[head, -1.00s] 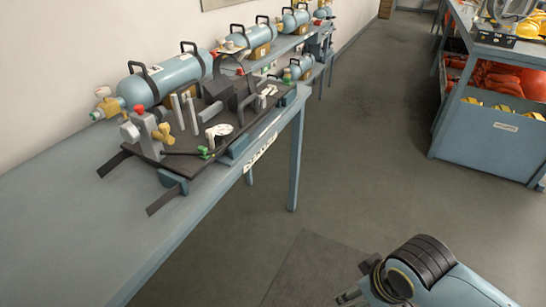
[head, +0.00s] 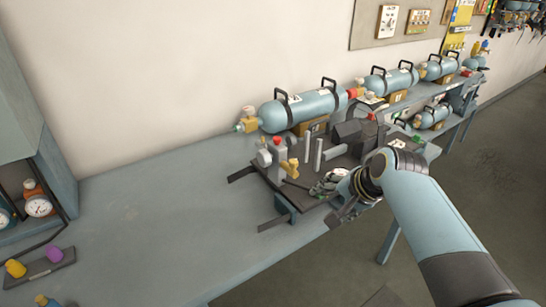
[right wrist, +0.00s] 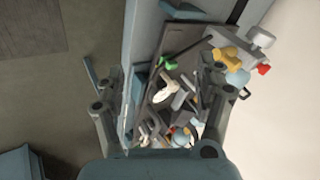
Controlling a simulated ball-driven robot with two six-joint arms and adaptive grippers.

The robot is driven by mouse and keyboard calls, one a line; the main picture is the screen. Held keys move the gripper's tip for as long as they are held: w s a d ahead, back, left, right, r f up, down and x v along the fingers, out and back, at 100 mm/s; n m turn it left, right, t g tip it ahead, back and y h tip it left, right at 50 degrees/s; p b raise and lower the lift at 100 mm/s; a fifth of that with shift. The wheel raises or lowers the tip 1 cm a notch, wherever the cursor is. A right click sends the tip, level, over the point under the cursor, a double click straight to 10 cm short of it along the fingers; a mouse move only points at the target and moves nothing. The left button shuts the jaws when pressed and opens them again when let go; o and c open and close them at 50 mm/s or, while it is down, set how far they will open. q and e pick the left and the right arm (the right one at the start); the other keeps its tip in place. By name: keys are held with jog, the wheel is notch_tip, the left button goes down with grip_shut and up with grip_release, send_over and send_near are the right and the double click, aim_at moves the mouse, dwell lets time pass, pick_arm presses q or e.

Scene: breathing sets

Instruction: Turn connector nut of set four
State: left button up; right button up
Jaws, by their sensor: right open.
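A breathing set lies on a dark board (head: 238,176) on the bench. Beside the blue cylinder (head: 303,108) are a brass valve (head: 246,122), a grey upright fitting with a red top (head: 277,147) and a yellow winged piece (head: 289,168). The yellow piece also shows in the right wrist view (right wrist: 226,55). I cannot tell which part is the connector nut, nor read the set's number. My right gripper (head: 333,203) is open over the board's front part, right of the yellow piece. In the right wrist view its spread fingers (right wrist: 160,92) frame a white piece (right wrist: 165,94), with nothing visibly gripped. My left gripper is out of view.
A cabinet with gauges (head: 38,206) and a small tray with yellow and purple pieces (head: 40,270) are at the left. The bench top (head: 150,215) between them is clear.

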aim_at(267, 156)
jog(key=w+a+r+m+t+y, duration=0.1)
jog(key=w+a+r+m, duration=0.15)
jog(key=w+a, duration=0.35)
jog(key=w+a+r+m+y, duration=0.1)
jog(key=w+a+r, duration=0.3)
jog(key=w+a, duration=0.15)
jog(key=b+x, duration=0.5)
jog(key=b, duration=0.2)
jog(key=shift+s+a+f, duration=0.15)
jog(key=shift+a+f, duration=0.3)
jog(key=shift+a, duration=0.05)
jog(key=b+x, duration=0.4)
jog(key=b, duration=0.7)
jog(key=shift+w+a+f+b, duration=0.2)
jog(key=shift+w+f+b, duration=0.05)
jog(key=shift+w+b, duration=0.05)
jog(key=shift+w+a+b, duration=0.1)
jog(key=shift+w+b, duration=0.05)
jog(key=shift+b, duration=0.25)
